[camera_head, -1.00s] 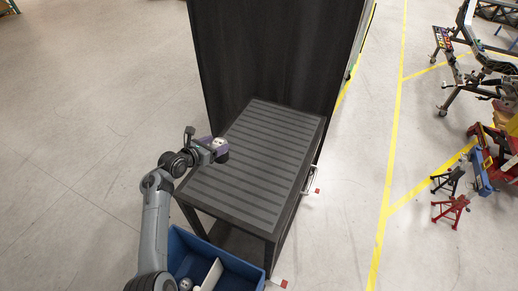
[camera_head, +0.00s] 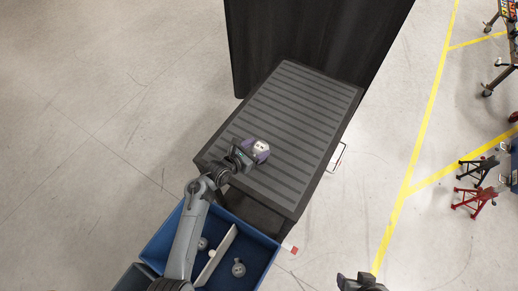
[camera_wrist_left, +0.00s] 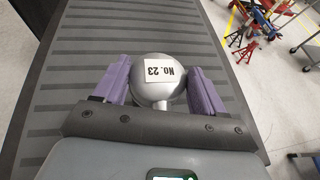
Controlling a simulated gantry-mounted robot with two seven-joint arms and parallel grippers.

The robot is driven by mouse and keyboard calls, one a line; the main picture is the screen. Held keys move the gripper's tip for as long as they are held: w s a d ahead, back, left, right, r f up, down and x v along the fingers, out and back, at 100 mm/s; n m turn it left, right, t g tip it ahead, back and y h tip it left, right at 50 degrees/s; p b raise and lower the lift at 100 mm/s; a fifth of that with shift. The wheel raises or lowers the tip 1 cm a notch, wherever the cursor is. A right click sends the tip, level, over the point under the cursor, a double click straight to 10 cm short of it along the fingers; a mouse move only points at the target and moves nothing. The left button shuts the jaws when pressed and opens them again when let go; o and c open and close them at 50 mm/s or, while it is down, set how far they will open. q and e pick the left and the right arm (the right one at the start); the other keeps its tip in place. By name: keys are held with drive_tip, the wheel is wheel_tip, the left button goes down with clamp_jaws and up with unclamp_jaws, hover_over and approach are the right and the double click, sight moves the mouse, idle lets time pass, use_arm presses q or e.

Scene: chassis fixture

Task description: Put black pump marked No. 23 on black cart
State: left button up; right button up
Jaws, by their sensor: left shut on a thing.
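A silver-grey round pump (camera_wrist_left: 155,75) with an upside-down white label reading "No. 23" is between the purple fingers of my left gripper (camera_wrist_left: 162,88) in the left wrist view. In the head view, my left gripper (camera_head: 252,152) is shut on this pump (camera_head: 261,148) over the near left part of the black cart (camera_head: 300,110). The cart has a ribbed dark top. I cannot tell whether the pump touches it. The dark tip of my right gripper (camera_head: 360,284) shows at the bottom edge; its jaws are unclear.
A blue bin (camera_head: 262,243) with a white divider (camera_head: 216,256) stands at the cart's near end and holds grey parts (camera_head: 238,267). A black curtain-like panel (camera_head: 310,40) stands behind the cart. Red and black stands (camera_head: 475,198) are on the floor at right. The cart top is otherwise clear.

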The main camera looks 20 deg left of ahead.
use_arm(q)
drive_tip(key=shift+f, duration=1.7)
drive_tip(key=shift+w, duration=0.1)
drive_tip(key=shift+f, duration=0.1)
drive_tip(key=o, duration=1.5)
drive_tip(key=shift+f, duration=0.15)
